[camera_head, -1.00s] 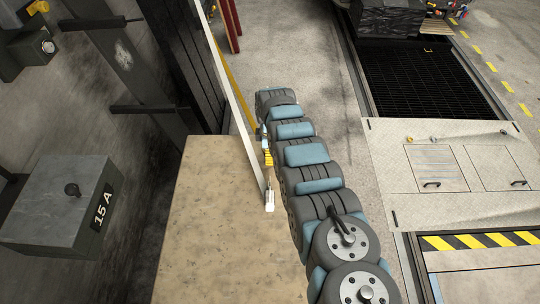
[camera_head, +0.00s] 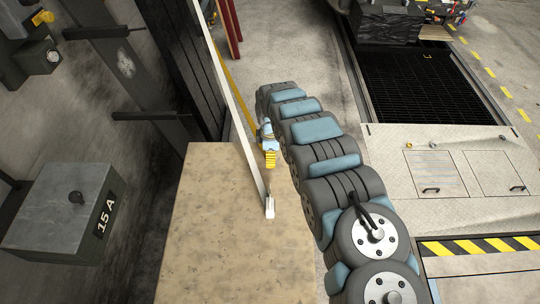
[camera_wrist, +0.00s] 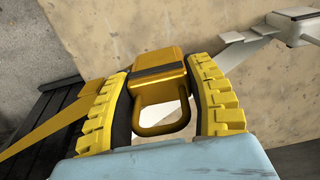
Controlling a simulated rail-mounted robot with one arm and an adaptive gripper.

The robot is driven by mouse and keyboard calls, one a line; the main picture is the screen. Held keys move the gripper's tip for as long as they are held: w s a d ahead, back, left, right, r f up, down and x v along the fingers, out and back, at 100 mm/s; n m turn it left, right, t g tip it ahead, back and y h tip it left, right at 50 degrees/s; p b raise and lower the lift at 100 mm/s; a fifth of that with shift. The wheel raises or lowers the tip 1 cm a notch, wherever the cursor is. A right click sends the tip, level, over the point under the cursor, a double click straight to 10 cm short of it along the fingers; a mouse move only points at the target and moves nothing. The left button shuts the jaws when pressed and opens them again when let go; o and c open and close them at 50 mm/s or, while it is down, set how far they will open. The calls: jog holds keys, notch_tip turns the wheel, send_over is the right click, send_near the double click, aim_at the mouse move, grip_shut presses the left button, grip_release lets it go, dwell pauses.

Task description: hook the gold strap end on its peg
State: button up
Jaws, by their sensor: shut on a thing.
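The gold strap end (camera_wrist: 158,75), a block with a dark band and an open loop, sits between the yellow ridged fingers of my gripper (camera_wrist: 168,110) in the wrist view. My gripper is shut on it. The gold strap (camera_wrist: 45,130) runs off to the left there; in the head view the strap (camera_head: 238,92) runs up and back from my gripper (camera_head: 269,152). My gripper is at the far right edge of the beige block, beside the white strap. I cannot make out the gold strap's peg in either view.
A white strap (camera_head: 236,100) slants down to a white end piece (camera_head: 269,207) over the beige block (camera_head: 215,230); a white fitting (camera_wrist: 297,27) shows in the wrist view. A grey box marked 15 A (camera_head: 60,215) is at left. A dark grated pit (camera_head: 425,85) lies right.

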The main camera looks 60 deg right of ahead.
jog(key=shift+s+a+r, duration=0.15)
jog(key=shift+s+r, duration=0.15)
jog(key=shift+s, duration=0.1)
jog(key=shift+s+a+r, duration=0.15)
jog(key=shift+a+r, duration=0.25)
jog(key=shift+r, duration=0.15)
jog(key=s+a+r+p, duration=0.6)
jog(key=s+a+p, duration=0.1)
jog(key=p, duration=0.6)
jog(key=shift+s+a+r, duration=0.35)
jog(key=shift+s+a, duration=0.05)
jog(key=shift+a, duration=0.25)
jog(key=o, duration=0.5)
jog(key=c, duration=0.5)
